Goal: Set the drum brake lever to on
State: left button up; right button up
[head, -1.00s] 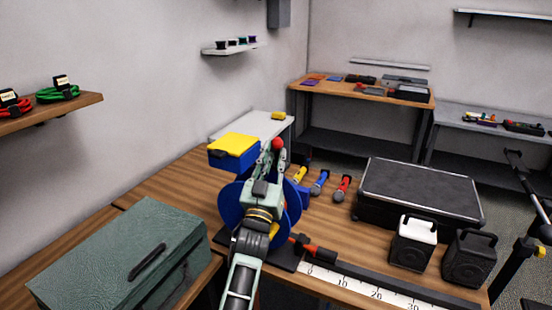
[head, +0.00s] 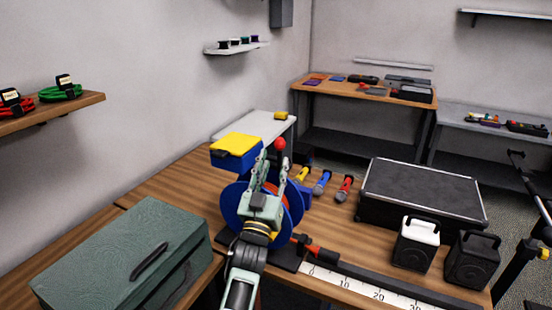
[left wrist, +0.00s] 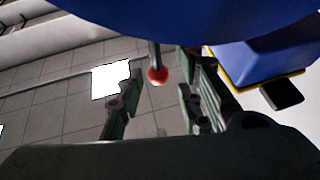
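The brake lever's red ball knob (head: 279,144) stands just above and beyond my left gripper (head: 272,160) in the head view. The fingers are open, and I see no contact with the knob. The lever's lower end and its on/off marks are hidden. My right gripper is out of view.
A blue box with a yellow lid (head: 236,146) is close left of the knob. A ruler strip (head: 375,292) runs along the front edge. A black case (head: 420,190) and two speakers (head: 415,245) stand right.

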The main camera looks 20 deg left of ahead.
pick_arm(q)
jog(key=v, duration=0.8)
jog(key=shift+s, duration=0.4)
jog(key=shift+f, duration=0.15)
